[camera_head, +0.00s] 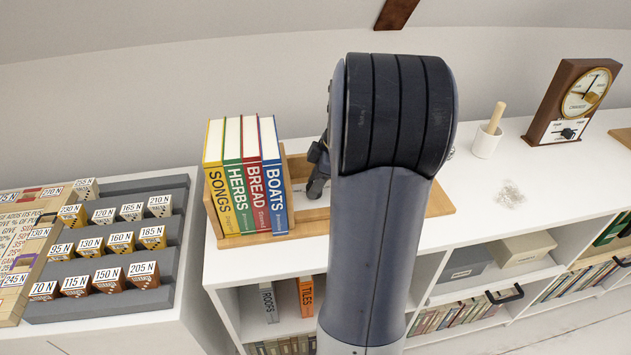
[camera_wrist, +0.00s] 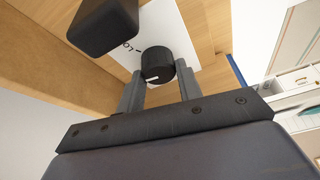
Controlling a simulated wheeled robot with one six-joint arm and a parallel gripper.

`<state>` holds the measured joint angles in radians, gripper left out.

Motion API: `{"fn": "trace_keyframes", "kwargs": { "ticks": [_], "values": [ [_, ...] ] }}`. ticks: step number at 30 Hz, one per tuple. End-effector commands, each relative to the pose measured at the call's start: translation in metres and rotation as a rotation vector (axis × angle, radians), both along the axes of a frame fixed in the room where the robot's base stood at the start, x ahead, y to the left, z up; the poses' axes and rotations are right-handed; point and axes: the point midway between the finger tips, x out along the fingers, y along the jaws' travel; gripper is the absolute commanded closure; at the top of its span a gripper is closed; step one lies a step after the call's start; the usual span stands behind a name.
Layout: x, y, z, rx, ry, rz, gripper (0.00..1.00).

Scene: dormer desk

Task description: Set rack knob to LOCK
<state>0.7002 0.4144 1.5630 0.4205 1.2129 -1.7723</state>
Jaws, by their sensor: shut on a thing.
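The rack knob (camera_wrist: 157,60) is a black round knob on a white label plate (camera_wrist: 185,30), seen in the wrist view. A white pointer mark on it faces down the picture, toward my palm. Letters that look like "LO" show on the plate at the knob's upper left; the rest is hidden. My gripper (camera_wrist: 158,82) has one finger on each side of the knob and is shut on it. In the head view my gripper (camera_head: 318,170) is at the wooden rack (camera_head: 375,215), right of the books, mostly hidden by my arm, and the knob is hidden.
Four-sided view is tight: a dark block (camera_wrist: 102,24) stands close to the knob. Upright books (camera_head: 247,185) stand just left of my gripper. The white shelf top between is mostly clear.

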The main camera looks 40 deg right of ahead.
Motion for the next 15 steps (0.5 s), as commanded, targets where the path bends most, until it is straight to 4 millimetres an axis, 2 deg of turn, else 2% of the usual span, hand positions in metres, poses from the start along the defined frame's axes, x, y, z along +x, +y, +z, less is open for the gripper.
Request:
{"fn": "trace_keyframes", "kwargs": {
  "ticks": [8, 15],
  "values": [
    [-0.0002, 0.0001, -0.0004, -0.002, -0.003, -0.086, 0.89],
    [-0.0008, 0.0008, -0.0010, -0.002, -0.003, -0.268, 0.89]
  ]
}}
